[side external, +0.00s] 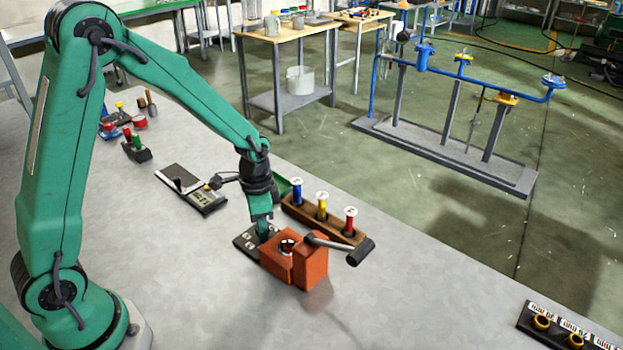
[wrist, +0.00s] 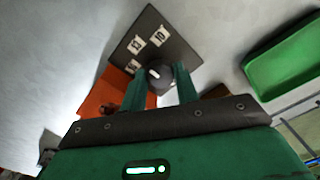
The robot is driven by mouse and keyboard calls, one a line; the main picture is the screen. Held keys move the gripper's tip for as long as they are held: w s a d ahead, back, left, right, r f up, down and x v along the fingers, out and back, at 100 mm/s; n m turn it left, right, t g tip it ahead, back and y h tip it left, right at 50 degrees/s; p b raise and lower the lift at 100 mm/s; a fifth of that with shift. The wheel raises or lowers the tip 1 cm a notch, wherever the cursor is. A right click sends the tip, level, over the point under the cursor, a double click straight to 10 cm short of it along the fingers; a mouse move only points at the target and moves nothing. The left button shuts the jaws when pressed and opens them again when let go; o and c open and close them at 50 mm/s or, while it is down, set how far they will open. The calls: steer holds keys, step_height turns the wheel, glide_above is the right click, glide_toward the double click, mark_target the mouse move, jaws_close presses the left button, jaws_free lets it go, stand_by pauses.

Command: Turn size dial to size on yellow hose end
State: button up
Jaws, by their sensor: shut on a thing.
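The size dial is a dark plate (side external: 243,241) with white number labels, flat on the table; the wrist view shows the plate (wrist: 180,45) with a "10" label and others that are hard to read. My gripper (side external: 264,234) reaches down to it. In the wrist view my gripper's (wrist: 160,76) two green fingers are shut on the dark round knob (wrist: 156,72), which has a white pointer mark. The yellow hose end (side external: 322,206) stands upright in a wooden rack (side external: 335,229), between a blue one (side external: 297,191) and a red one (side external: 350,220). Its white top label is too small to read.
An orange vise (side external: 312,265) with a black-ended lever (side external: 340,245) stands right beside the dial. A green tray (wrist: 290,60) lies to the right in the wrist view. A balance-like device (side external: 190,188) is farther back.

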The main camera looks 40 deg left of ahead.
steer(key=o, duration=1)
steer(key=shift+c, duration=0.2)
steer(key=shift+r, duration=0.15)
step_height(320, 180, up, 7)
steer(key=shift+f, duration=0.1)
steer(key=shift+r, duration=0.4)
steer(key=shift+r, duration=0.1)
